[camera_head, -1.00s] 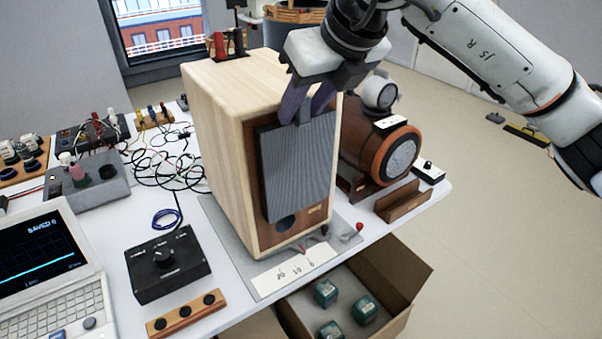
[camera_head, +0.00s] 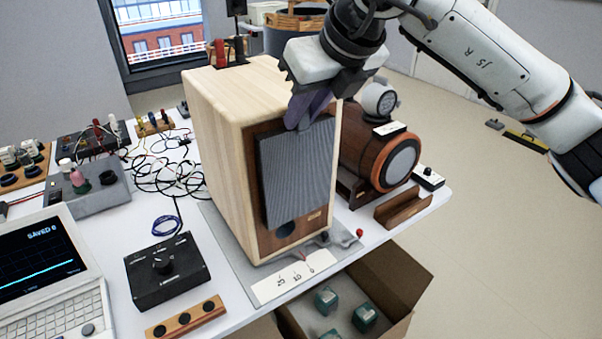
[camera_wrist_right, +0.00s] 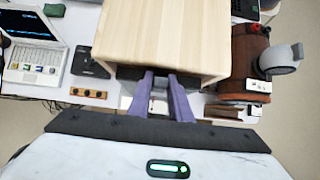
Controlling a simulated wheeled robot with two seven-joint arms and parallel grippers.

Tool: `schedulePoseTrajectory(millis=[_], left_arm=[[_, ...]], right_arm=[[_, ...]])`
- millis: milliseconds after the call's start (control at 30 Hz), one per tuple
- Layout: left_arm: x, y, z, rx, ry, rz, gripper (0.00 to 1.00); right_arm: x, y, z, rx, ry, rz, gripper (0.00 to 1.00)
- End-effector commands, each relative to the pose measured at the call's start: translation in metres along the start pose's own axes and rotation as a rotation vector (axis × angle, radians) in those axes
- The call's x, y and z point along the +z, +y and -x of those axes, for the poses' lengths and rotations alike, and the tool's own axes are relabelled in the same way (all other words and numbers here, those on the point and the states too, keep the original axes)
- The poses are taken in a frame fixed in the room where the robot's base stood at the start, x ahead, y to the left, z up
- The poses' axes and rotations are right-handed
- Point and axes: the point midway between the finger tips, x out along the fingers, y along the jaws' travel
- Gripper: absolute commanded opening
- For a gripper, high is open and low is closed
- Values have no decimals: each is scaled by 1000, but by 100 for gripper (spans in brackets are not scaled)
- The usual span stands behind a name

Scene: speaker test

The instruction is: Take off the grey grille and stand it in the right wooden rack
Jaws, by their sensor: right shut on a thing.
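The grey grille (camera_head: 297,176) is a ribbed panel at the front of the pale wooden speaker cabinet (camera_head: 228,150) in the head view. It stands upright, slightly tilted, with dark wood showing around it. My right gripper (camera_head: 301,124) reaches down from above and is shut on the grille's top edge. In the wrist view its purple fingers (camera_wrist_right: 163,76) point at the cabinet's front edge; the grip itself is partly hidden. The wooden rack (camera_head: 403,208) on the right is a low brown slotted holder near the table's right edge, and looks empty. My left gripper is out of view.
A small black-and-white box (camera_head: 428,179) is beside the rack. A black knob box (camera_head: 167,267), laptop (camera_head: 45,275) and cables are left. An open carton (camera_head: 395,283) is below the table's front edge.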

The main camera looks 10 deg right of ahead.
Motion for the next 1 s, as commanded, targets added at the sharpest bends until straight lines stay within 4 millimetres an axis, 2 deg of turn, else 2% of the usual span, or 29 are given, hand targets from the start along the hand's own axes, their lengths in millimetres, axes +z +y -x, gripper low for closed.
schedulePoseTrajectory(millis=[33, 167, 1000], left_arm=[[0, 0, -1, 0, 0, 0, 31], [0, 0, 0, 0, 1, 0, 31], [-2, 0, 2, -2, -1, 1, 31]], right_arm=[[-7, 0, -7, -1, 22, 1, 0], [-7, 0, -6, -1, 23, 1, 0], [2, 0, 7, -1, 13, 1, 0]])
